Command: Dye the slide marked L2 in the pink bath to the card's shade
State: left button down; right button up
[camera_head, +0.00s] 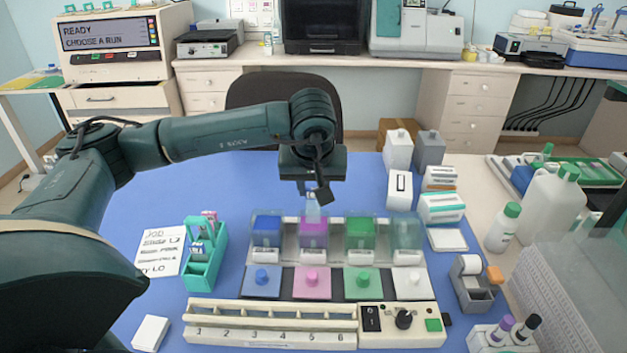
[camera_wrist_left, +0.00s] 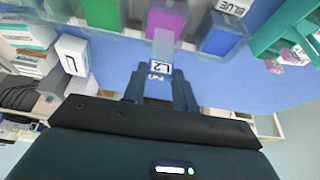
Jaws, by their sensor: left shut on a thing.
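My left gripper (camera_head: 313,193) is shut on a clear slide (camera_head: 312,209), whose label reads L2 in the left wrist view (camera_wrist_left: 158,66). The slide hangs upright over the pink bath (camera_head: 313,236), which also shows in the left wrist view (camera_wrist_left: 168,20). I cannot tell whether its lower end is inside the bath's mouth. The visible glass looks pale and clear. The white job card (camera_head: 161,252) lies at the left; its small writing is hard to read. My right gripper is in neither view.
The blue (camera_head: 266,236) and green (camera_head: 359,236) baths flank the pink one, with a pale bath (camera_head: 406,234) at the right. Coloured lids lie in front. A teal rack (camera_head: 203,272) with slides stands left. A numbered strip (camera_head: 270,338) and control box (camera_head: 404,335) lie in front.

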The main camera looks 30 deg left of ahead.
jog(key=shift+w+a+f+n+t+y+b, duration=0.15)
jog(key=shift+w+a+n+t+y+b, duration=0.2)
jog(key=shift+b, duration=0.85)
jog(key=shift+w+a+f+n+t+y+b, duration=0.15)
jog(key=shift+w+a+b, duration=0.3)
jog(key=shift+b, duration=0.75)
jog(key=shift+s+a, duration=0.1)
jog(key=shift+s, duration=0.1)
dwell(0.3)
dwell(0.9)
